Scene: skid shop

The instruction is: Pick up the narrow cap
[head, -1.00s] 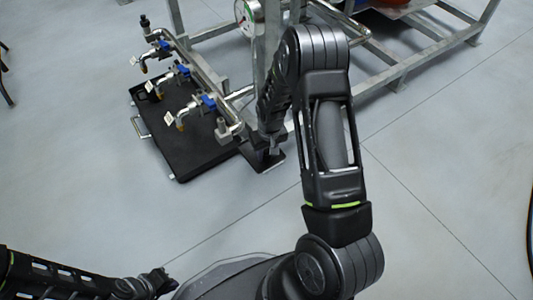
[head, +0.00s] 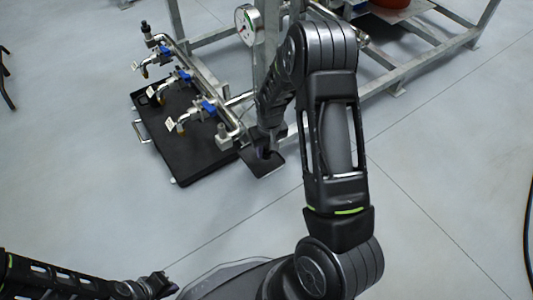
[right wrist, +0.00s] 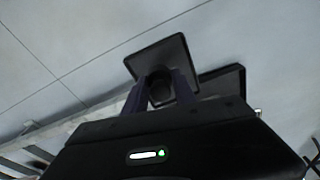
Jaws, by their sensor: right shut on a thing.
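My right gripper (head: 266,148) reaches down beside the valve pipe in the head view, partly hidden by its own wrist. In the right wrist view its two fingers (right wrist: 160,92) are shut on a dark round stub that stands on a square dark plate (right wrist: 172,55). This piece looks like the narrow cap, though its shape is partly hidden by the fingers. The plate also shows tilted in the head view (head: 262,166), just off the right corner of the black case. My left gripper (head: 160,284) is low at the left, away from everything; its jaws are too small to read.
The black case (head: 178,150) lies on the floor under a steel pipe with several blue-handled valves (head: 208,107). A round gauge (head: 247,22) and a steel frame (head: 400,75) stand behind. The floor in front and to the right is clear.

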